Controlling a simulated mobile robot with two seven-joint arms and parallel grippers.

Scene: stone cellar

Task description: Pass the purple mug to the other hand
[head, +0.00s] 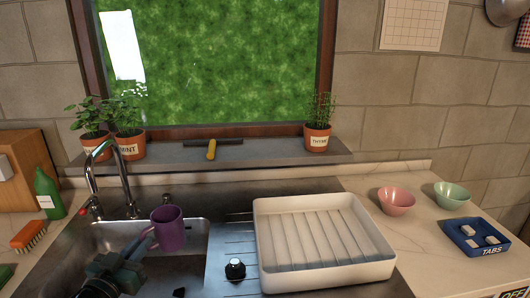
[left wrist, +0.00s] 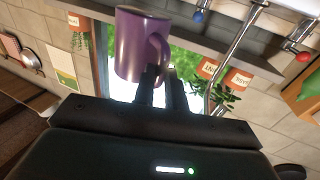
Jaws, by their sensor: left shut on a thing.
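The purple mug (head: 168,228) is held up over the sink (head: 195,262) in the head view. My left gripper (head: 149,240) reaches in from the lower left and is shut on the mug's handle. In the left wrist view the mug (left wrist: 138,45) appears beyond the fingertips (left wrist: 158,75), with its handle between them. What the mug holds, if anything, cannot be seen. My right gripper is in neither view.
A white drying tray (head: 383,268) stands right of the sink. A tap (head: 95,180) rises behind the basin, with a green bottle (head: 48,195) and brush (head: 28,236) at left. Pink (head: 396,201) and green (head: 451,195) bowls and a blue tabs tray (head: 462,243) are at right.

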